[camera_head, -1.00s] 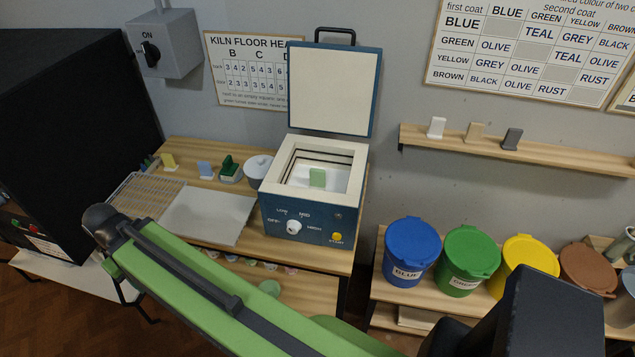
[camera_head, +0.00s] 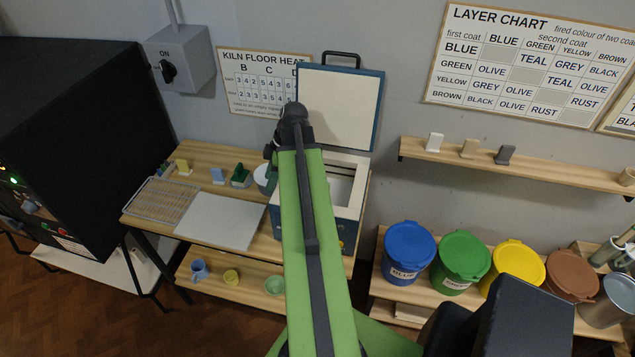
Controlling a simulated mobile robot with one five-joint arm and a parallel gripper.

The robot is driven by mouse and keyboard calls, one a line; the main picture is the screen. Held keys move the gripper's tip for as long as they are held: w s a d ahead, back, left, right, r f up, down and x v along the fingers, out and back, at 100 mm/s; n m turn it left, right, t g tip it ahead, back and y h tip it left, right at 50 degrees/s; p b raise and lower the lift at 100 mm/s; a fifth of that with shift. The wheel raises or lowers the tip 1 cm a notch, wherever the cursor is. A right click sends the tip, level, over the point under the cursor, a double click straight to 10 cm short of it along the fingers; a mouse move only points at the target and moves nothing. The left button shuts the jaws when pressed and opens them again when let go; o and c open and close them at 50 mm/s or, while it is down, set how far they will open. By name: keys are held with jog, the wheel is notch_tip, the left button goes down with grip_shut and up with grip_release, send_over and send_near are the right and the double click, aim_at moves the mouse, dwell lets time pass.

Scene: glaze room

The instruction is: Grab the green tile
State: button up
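The open blue kiln (camera_head: 357,215) stands on the bench, partly covered by my raised green arm. The pale green tile seen inside it earlier does not show now; my arm hides much of the interior. A dark green piece (camera_head: 240,175) stands on the bench left of the kiln, beside a pale blue tile (camera_head: 218,176) and a yellow tile (camera_head: 184,167). My gripper (camera_head: 270,152) shows only as a dark part at the arm's far end, by the kiln's left side. Its fingers are hidden, so I cannot see what they hold.
A wire rack (camera_head: 160,200) and a pale board (camera_head: 220,221) lie on the bench's left. The kiln lid (camera_head: 340,105) stands open behind. Glaze buckets, including a blue one (camera_head: 409,250), stand at right below a wall shelf (camera_head: 520,168). A black cabinet (camera_head: 70,120) is at far left.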

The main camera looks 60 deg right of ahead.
jog(key=s+d+r+m+t+h+p, duration=0.1)
jog(key=s+d+r+m+p, duration=0.15)
jog(key=s+d, duration=0.55)
jog(key=s+d+r+m+p, duration=0.2)
jog(key=s+d+r, duration=0.3)
jog(key=s, duration=0.5)
jog(key=b+x, duration=0.3)
jog(key=x, duration=0.1)
jog(key=d+b+x, duration=0.1)
jog(key=b+x, duration=0.7)
jog(key=shift+s+d+f, duration=0.15)
jog(key=shift+d+f, duration=0.15)
jog(key=shift+f, duration=0.3)
jog(key=shift+w+a+f+b, duration=0.1)
jog(key=shift+w+f+b, duration=0.15)
jog(key=shift+b, duration=0.3)
jog(key=b+x, duration=0.5)
jog(key=shift+s+d+f, duration=0.1)
jog(key=shift+d+f, duration=0.15)
jog(key=shift+r, duration=0.2)
grip_shut()
